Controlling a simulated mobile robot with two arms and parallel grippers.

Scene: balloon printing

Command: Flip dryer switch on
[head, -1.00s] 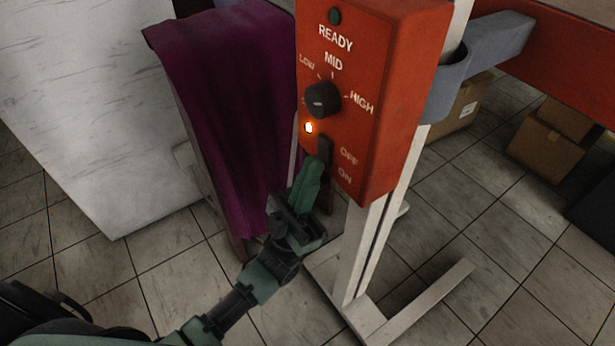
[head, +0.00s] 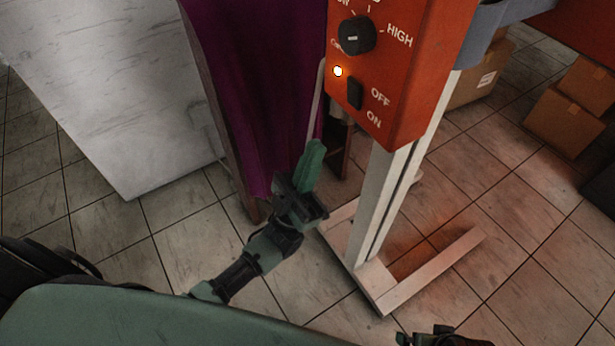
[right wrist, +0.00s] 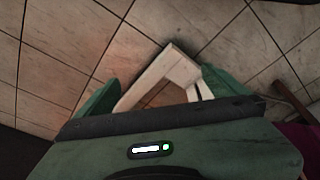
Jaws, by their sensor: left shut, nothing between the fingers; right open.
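The red dryer control box (head: 395,70) stands on a white post at upper middle in the head view. Its black switch (head: 355,93) sits beside the OFF and ON labels; its exact tilt is hard to tell. A small lamp (head: 338,71) above the switch is lit, and a black knob (head: 357,36) sits higher. My left gripper (head: 314,150) is shut and empty, below and left of the switch, apart from the box. My right gripper (right wrist: 160,92) is open and empty above the floor in the right wrist view; only part shows in the head view.
A purple cloth (head: 245,90) hangs just left of the box. A white marbled panel (head: 110,90) stands farther left. The white stand foot (head: 430,270) spreads over the tiled floor. Cardboard boxes (head: 565,120) lie at right. A reddish glow falls on the floor near the stand.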

